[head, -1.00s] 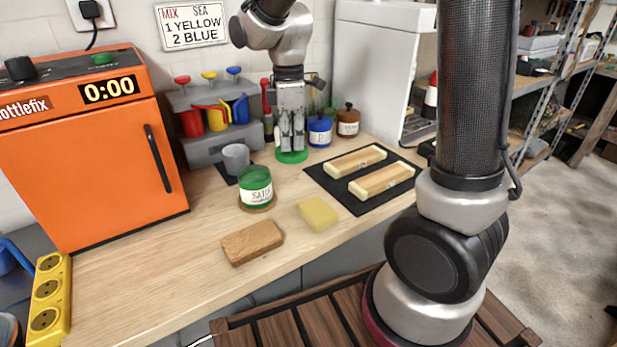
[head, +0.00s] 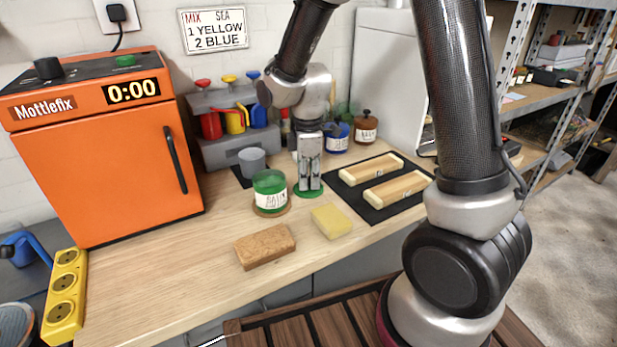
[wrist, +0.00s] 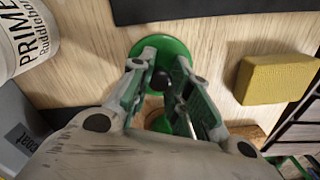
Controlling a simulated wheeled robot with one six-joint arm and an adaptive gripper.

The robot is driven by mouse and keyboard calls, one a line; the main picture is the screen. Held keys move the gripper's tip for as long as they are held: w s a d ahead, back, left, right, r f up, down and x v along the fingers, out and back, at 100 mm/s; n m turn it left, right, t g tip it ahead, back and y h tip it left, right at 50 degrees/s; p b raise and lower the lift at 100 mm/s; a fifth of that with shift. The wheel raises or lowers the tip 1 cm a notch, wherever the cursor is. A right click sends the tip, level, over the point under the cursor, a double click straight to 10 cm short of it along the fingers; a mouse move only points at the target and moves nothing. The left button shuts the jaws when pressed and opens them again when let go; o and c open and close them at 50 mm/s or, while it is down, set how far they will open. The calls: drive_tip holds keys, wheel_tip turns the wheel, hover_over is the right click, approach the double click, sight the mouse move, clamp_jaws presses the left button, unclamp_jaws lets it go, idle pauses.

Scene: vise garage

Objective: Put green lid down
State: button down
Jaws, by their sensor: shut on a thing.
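The green lid (head: 311,193) is a flat round disc with a dark knob. My gripper (head: 308,184) points down and is shut on it. In the wrist view, the fingers (wrist: 160,80) close around the knob at the middle of the lid (wrist: 146,47). The lid is level and at or just above the wooden worktop; I cannot tell whether it touches. An open-topped green jar (head: 270,192) with a white label stands just left of the lid on a round brown coaster.
A yellow sponge (head: 332,221) and a brown block (head: 265,246) lie in front. A black mat (head: 373,213) with two wooden pieces is at the right. A grey cup (head: 252,162) and blue (head: 337,138) and brown (head: 366,128) jars stand behind. The front left worktop is clear.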

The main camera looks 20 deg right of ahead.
drive_tip(key=shift+f, duration=0.1)
drive_tip(key=c, duration=1.3)
unclamp_jaws()
drive_tip(key=shift+c, duration=0.2)
wheel_tip(320, 180, up, 12)
drive_tip(key=f, duration=0.1)
drive_tip(key=s+d+r+m+t, duration=0.2)
drive_tip(key=s+d+r+m, duration=0.2)
drive_tip(key=s+d+m, duration=0.3)
drive_tip(key=s+d+r+m+t, duration=0.2)
drive_tip(key=s+d+r+m, duration=0.3)
drive_tip(key=s, duration=0.8)
drive_tip(key=d+m, duration=0.3)
drive_tip(key=shift+r+m, duration=0.2)
drive_tip(key=shift+m, duration=0.2)
